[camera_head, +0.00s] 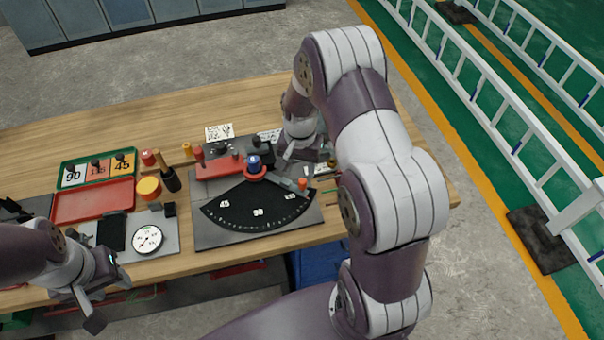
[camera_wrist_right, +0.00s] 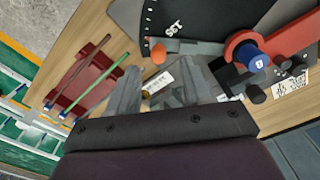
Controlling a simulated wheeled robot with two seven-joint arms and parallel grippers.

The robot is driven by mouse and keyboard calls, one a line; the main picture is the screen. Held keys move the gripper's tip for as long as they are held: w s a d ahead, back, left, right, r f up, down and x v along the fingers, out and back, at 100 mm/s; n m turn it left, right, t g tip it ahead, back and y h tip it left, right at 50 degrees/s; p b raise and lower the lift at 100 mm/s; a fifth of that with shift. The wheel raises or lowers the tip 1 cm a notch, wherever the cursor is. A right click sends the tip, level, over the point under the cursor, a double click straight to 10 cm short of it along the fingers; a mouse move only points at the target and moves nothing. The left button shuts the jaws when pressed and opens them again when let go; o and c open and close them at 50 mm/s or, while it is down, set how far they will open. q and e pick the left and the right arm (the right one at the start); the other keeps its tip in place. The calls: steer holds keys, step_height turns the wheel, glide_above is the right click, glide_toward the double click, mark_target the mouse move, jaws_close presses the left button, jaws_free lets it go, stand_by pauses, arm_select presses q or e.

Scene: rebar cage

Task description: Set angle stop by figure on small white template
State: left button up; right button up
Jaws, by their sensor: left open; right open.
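The angle stop is a black fan-shaped scale (camera_head: 257,207) marked 45, 90 and a third figure at its right end. Its grey arm (camera_head: 287,183) runs from a red hub with a blue knob (camera_head: 254,163) to an orange tip (camera_head: 302,184) at the scale's right end. Small white cards stand behind it (camera_head: 219,131) and near my right gripper (camera_head: 322,169); their figures are not readable. My right gripper (camera_head: 299,152) is open above the board's right side; in its wrist view a small white card (camera_wrist_right: 157,80) shows between the fingers. My left gripper (camera_head: 97,299) is open and empty at the table's front left.
A green tray (camera_head: 60,169) holds figure plates 90, 45 and one between, with a red tray (camera_head: 92,202) in front. A round dial (camera_head: 147,239), a yellow-topped pot (camera_head: 149,188) and a black tool holder (camera_head: 171,180) stand left of the board. The wrist view shows a red rod holder (camera_wrist_right: 87,85).

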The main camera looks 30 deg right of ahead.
mark_target(302, 180)
steer(key=f, duration=0.1)
steer(key=d+f, duration=0.1)
steer(key=f, duration=0.3)
steer(key=shift+w+d+f+p, duration=0.15)
steer(key=shift+w+f+p, duration=0.1)
steer(key=shift+p, duration=0.15)
steer(key=shift+s+a+f, duration=0.15)
steer(key=shift+a+f, duration=0.2)
steer(key=shift+a, duration=0.05)
steer(key=shift+d+f, duration=0.15)
steer(key=shift+d, duration=0.05)
steer(key=shift+c, duration=0.3)
jaws_close()
arm_select(q)
steer(key=shift+w+d+r, duration=0.3)
steer(key=shift+d+r, duration=0.15)
steer(key=shift+r, duration=0.2)
